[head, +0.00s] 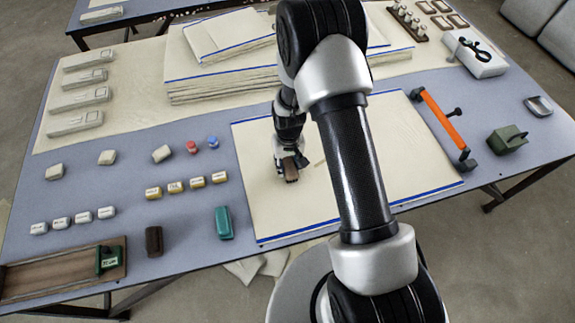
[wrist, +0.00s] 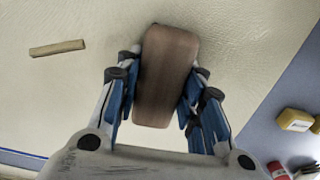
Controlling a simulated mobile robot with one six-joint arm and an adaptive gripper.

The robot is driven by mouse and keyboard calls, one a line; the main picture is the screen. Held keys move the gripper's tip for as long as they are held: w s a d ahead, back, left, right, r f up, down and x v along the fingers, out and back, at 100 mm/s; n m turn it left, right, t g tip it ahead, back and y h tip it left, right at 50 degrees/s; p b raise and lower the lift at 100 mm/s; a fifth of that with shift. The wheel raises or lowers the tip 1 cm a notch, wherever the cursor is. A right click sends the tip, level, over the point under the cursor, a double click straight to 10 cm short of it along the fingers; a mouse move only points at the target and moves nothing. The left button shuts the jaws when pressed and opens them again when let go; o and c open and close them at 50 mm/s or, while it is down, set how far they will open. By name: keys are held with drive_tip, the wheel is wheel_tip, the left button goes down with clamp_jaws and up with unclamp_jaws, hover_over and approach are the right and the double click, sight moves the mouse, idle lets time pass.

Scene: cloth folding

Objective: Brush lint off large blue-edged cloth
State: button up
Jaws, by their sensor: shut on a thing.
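The large cream cloth (head: 270,215) with blue edges lies flat at the table's front middle; my arm hides part of it. My gripper (head: 288,172) is over its left part, shut on a brown wooden block-like brush (wrist: 165,75). The wrist view shows the fingers on both sides of the brush. Whether the brush touches the cloth is hard to tell. A thin tan strip (wrist: 57,48), perhaps lint, lies on the cloth left of the brush in the wrist view.
A stack of folded cloths (head: 215,90) stands behind. Small labelled blocks (head: 153,192) and a teal block (head: 223,223) lie on the left. An orange-handled bar (head: 443,125) and a green box (head: 507,140) stand on the right.

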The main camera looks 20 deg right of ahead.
wheel_tip(320, 180, up, 4)
drive_tip(key=shift+a+f+p, duration=0.1)
drive_tip(key=shift+p, duration=0.75)
drive_tip(key=shift+r+p, duration=1.5)
drive_tip(key=shift+r, duration=0.8)
drive_tip(key=shift+f, duration=0.15)
drive_tip(key=shift+f+b, duration=2.35)
drive_tip(key=shift+f, duration=0.7)
drive_tip(key=shift+f+b, duration=0.75)
drive_tip(key=shift+f, duration=0.25)
drive_tip(key=shift+a, duration=0.1)
